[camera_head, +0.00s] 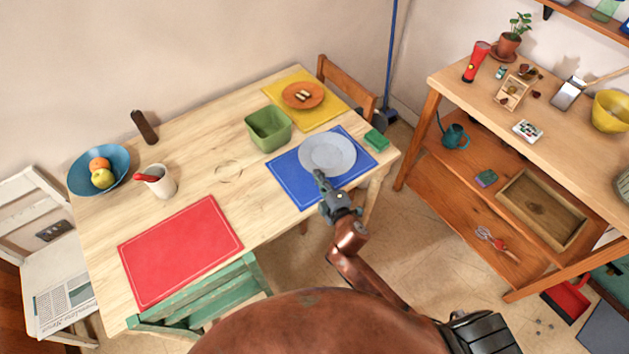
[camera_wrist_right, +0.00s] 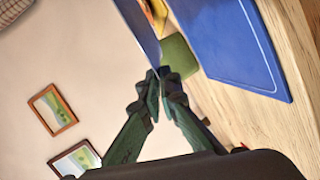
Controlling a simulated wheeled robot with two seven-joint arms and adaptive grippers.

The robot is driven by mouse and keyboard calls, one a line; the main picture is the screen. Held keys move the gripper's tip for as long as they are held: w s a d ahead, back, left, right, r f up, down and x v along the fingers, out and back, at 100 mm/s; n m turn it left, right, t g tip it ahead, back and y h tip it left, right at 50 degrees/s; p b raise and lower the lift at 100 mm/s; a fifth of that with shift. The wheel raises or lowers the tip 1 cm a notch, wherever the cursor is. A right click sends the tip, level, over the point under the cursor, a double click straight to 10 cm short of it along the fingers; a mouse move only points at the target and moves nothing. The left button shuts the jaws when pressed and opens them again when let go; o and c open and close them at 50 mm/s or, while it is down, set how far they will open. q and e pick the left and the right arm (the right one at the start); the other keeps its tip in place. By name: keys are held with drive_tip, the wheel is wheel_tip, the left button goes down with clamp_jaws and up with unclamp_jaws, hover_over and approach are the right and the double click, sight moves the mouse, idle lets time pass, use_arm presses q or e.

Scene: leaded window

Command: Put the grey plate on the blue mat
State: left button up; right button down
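The grey plate (camera_head: 327,153) shows over the far right part of the blue mat (camera_head: 292,187) in the head view. My right gripper (camera_head: 320,177) is at the plate's near rim. In the right wrist view the plate (camera_wrist_right: 138,28) shows nearly edge-on, its rim between the two fingertips (camera_wrist_right: 160,76), which are closed on it. A gap shows there between the plate and the blue mat (camera_wrist_right: 232,42), so the plate is held above the mat. The plate hides part of the mat. My left gripper is not in view.
A green sponge (camera_head: 376,140) lies just right of the mat. A green bowl (camera_head: 268,130) stands behind it, near a yellow mat (camera_head: 326,114) with an orange plate (camera_head: 303,95). A red mat (camera_head: 180,250) lies at left. The mat's near left part is bare.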

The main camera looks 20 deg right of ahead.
drive_tip(key=b, duration=0.2)
hover_over(314, 185)
drive_tip(key=s, duration=0.1)
wheel_tip(314, 185, down, 4)
drive_tip(key=shift+s+f, duration=0.1)
drive_tip(key=shift+f, duration=0.05)
drive_tip(key=shift+w+f, duration=0.5)
drive_tip(key=shift+f, duration=0.1)
wheel_tip(314, 185, down, 3)
drive_tip(key=shift+w+f+b, duration=0.15)
drive_tip(key=shift+f+b, duration=0.05)
drive_tip(key=shift+b, duration=0.65)
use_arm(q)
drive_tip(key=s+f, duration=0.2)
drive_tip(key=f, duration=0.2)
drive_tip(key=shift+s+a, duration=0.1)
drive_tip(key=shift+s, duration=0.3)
use_arm(e)
drive_tip(key=shift+r, duration=0.15)
drive_tip(key=c, duration=2.5)
unclamp_jaws()
drive_tip(key=shift+f, duration=0.25)
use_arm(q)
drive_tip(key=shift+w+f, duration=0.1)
use_arm(e)
drive_tip(key=shift+o, duration=0.4)
